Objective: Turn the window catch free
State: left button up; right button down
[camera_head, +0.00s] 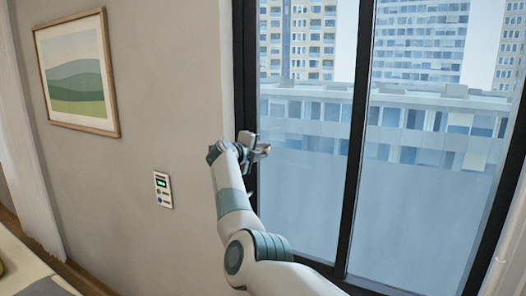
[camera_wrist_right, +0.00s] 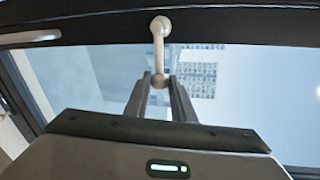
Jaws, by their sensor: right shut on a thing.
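The window catch (camera_wrist_right: 160,36) is a pale beige lever with a round base on the dark window frame, seen in the right wrist view. Its arm runs from the base toward my gripper, and its end sits between the two fingers. My right gripper (camera_wrist_right: 159,84) is shut on that end. In the head view my right gripper (camera_head: 264,150) is at the window's dark left upright, and it largely hides the catch there. My left gripper is in neither view.
The window (camera_head: 310,190) has dark frame bars and a dark middle upright (camera_head: 354,150), with buildings outside. A framed picture (camera_head: 76,72) and a small white wall panel (camera_head: 163,189) are on the wall to the left. A pale curtain (camera_head: 30,140) hangs at the far left.

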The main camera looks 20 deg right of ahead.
jog(key=c, duration=1.5)
grip_release()
jog(key=shift+r, duration=0.15)
jog(key=shift+a, duration=0.2)
jog(key=shift+b+v, duration=0.75)
jog(key=shift+v, duration=0.15)
jog(key=b+v, duration=0.7)
jog(key=v, duration=0.8)
jog(key=shift+s+a+b, duration=0.1)
jog(key=shift+a+b, duration=0.05)
jog(key=shift+b, duration=0.25)
